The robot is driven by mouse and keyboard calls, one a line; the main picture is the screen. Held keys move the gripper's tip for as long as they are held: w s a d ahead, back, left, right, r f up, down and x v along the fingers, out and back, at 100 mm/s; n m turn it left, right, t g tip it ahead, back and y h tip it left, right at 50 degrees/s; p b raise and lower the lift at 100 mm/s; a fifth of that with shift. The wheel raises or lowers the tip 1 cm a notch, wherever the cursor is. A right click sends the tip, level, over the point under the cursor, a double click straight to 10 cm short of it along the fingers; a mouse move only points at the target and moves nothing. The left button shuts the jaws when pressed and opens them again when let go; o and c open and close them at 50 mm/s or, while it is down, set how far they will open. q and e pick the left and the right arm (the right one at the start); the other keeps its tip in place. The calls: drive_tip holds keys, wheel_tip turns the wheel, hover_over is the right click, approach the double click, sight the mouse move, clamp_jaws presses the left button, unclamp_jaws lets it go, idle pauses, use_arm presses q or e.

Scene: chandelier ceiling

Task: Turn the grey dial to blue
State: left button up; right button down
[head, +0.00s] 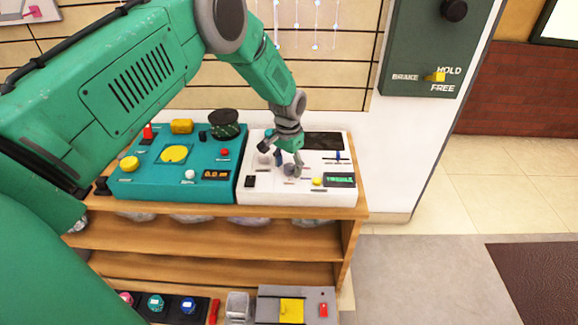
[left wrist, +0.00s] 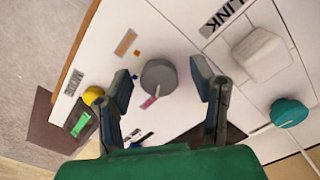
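The grey dial (left wrist: 158,77) is a round knob on the white panel (head: 258,196). In the left wrist view its pale pointer line faces a pink mark (left wrist: 149,102). Small coloured marks sit around the dial, too small to read surely. My left gripper (left wrist: 163,82) is open, with one dark finger on each side of the dial and a visible gap to it. In the head view the left gripper (head: 286,165) is low over the white panel and partly hides the dial (head: 290,170). My right gripper is not in view.
A yellow knob (head: 317,181), a green display (head: 340,180) and a blue lever (head: 338,156) share the white panel. A teal panel (head: 215,186) stands to its left, both on a wooden shelf (head: 200,210). A grey-green brake box (head: 425,50) hangs on the wall at right.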

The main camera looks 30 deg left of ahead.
sight(288, 167)
use_arm(q)
wheel_tip(288, 167, up, 12)
idle(0.6)
drive_tip(key=shift+f, duration=0.15)
idle(0.3)
